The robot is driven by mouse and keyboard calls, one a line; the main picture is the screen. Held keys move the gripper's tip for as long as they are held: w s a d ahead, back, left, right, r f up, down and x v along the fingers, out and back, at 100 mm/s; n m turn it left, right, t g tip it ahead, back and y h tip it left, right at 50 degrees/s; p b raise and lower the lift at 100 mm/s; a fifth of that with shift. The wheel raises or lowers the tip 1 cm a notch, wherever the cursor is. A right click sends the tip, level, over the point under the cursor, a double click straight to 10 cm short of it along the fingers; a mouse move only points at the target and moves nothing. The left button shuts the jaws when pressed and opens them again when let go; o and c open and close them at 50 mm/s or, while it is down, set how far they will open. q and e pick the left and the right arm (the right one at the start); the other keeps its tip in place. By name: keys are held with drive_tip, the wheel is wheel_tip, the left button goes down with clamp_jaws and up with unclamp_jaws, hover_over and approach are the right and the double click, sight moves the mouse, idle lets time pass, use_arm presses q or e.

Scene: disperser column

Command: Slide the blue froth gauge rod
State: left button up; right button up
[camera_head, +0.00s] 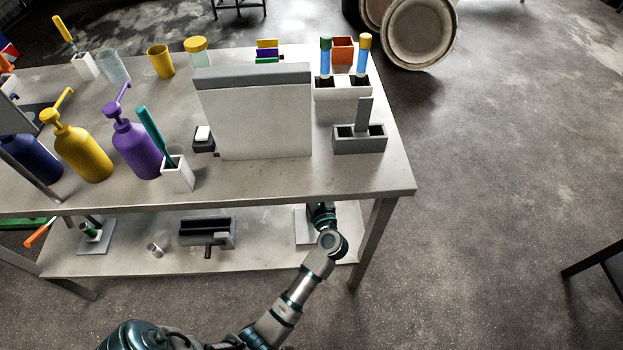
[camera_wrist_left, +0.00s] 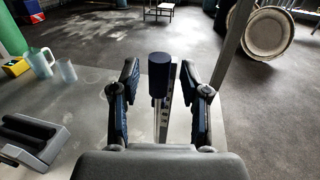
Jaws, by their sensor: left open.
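In the left wrist view the blue froth gauge rod shows as a dark blue cylindrical knob (camera_wrist_left: 158,76) in front of an upright slotted metal rail (camera_wrist_left: 163,122). My left gripper (camera_wrist_left: 158,68) is open, with one finger on each side of the knob and a visible gap on both sides. I cannot tell how far the fingertips reach past it. In the head view my left arm reaches to the lower shelf (camera_head: 150,260) under the tabletop's right end. The tabletop hides the rod and my fingers there; part of a pale base plate (camera_head: 304,226) shows beside the arm. My right gripper is not in view.
The tabletop (camera_head: 360,185) lies just above my left gripper, and a table leg (camera_head: 375,235) stands to its right. On the lower shelf, a grey slotted block (camera_head: 207,232) and a small metal cylinder (camera_head: 155,250) stand to the left.

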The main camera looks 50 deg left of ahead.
use_arm(q)
drive_tip(key=v, duration=1.1)
drive_tip(key=shift+s+d, duration=0.15)
drive_tip(key=shift+d, duration=0.2)
